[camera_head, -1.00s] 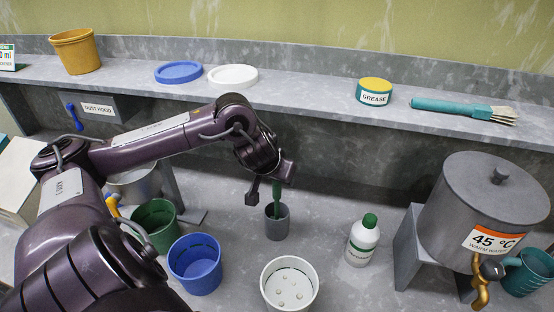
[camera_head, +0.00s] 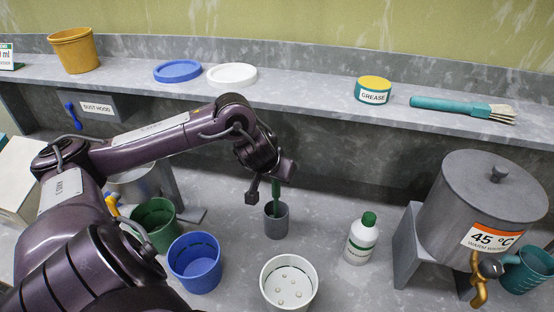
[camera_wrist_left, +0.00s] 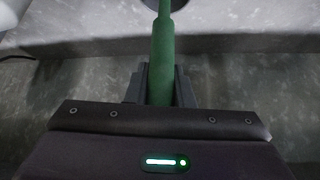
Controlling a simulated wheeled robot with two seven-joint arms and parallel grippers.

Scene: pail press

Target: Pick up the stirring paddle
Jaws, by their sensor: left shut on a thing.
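The stirring paddle (camera_head: 276,188) shows as a green handle standing in a grey cup (camera_head: 277,222) on the counter. Its lower end is hidden inside the cup. My left gripper (camera_head: 279,180) is above the cup, at the handle. In the left wrist view the green handle (camera_wrist_left: 162,55) runs between the two dark fingers, and my left gripper (camera_wrist_left: 160,85) is shut on it. My right gripper is not in view.
A white pail (camera_head: 289,286), a blue pail (camera_head: 195,265) and a green pail (camera_head: 155,222) stand near the cup. A white bottle with a green cap (camera_head: 361,240) stands to its right. A grey warm-water tank (camera_head: 480,215) is at the right. A shelf (camera_head: 310,92) runs behind.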

